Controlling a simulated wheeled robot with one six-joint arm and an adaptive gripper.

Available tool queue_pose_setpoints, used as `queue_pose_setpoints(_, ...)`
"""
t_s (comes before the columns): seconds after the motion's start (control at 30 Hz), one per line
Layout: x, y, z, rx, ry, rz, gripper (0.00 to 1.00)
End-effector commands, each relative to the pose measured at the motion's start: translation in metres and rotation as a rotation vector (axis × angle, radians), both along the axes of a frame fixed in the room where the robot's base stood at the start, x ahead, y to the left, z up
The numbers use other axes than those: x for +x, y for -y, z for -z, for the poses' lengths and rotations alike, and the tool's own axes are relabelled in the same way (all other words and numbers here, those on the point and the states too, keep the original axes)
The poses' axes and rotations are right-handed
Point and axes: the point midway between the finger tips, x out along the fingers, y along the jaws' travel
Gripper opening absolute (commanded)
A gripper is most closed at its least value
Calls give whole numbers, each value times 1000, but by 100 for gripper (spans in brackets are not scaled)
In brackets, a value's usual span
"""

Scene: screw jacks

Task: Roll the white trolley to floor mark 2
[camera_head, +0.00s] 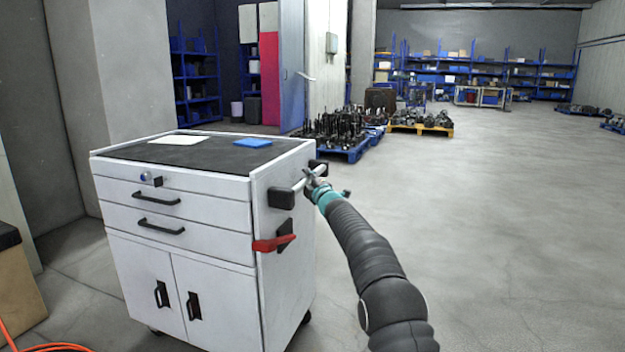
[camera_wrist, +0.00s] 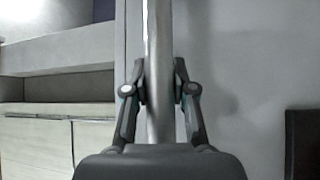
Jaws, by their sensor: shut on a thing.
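The white trolley (camera_head: 205,215) stands at the left in the head view. It has drawers, two lower doors and a dark top. A push bar (camera_head: 299,186) is fixed to its right side on black mounts. My gripper (camera_head: 314,178) is at this bar. In the wrist view the fingers of my gripper (camera_wrist: 159,82) are shut around the bar (camera_wrist: 158,30), one on each side. A red lever (camera_head: 270,244) sticks out from the trolley's right side below the bar. No floor mark shows in either view.
A white sheet (camera_head: 175,140) and a blue item (camera_head: 252,143) lie on the trolley top. A blue pallet (camera_head: 352,155) with dark parts and a yellow pallet (camera_head: 421,131) stand behind. An orange cable (camera_head: 45,347) lies front left.

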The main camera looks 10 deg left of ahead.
Motion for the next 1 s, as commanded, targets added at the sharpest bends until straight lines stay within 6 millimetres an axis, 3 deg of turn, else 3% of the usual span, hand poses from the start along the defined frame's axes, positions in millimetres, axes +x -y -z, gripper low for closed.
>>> queue_pose_setpoints(0.37,4,6,6,-2,-12,14,0)
queue_pose_setpoints(0.4,4,7,6,-2,-12,13,35)
queue_pose_setpoints(0.47,4,5,6,-1,-11,12,50)
queue_pose_setpoints(0.7,-1,-6,3,0,-6,-1,52)
queue_pose_setpoints(1.0,-7,0,2,0,-7,-3,52)
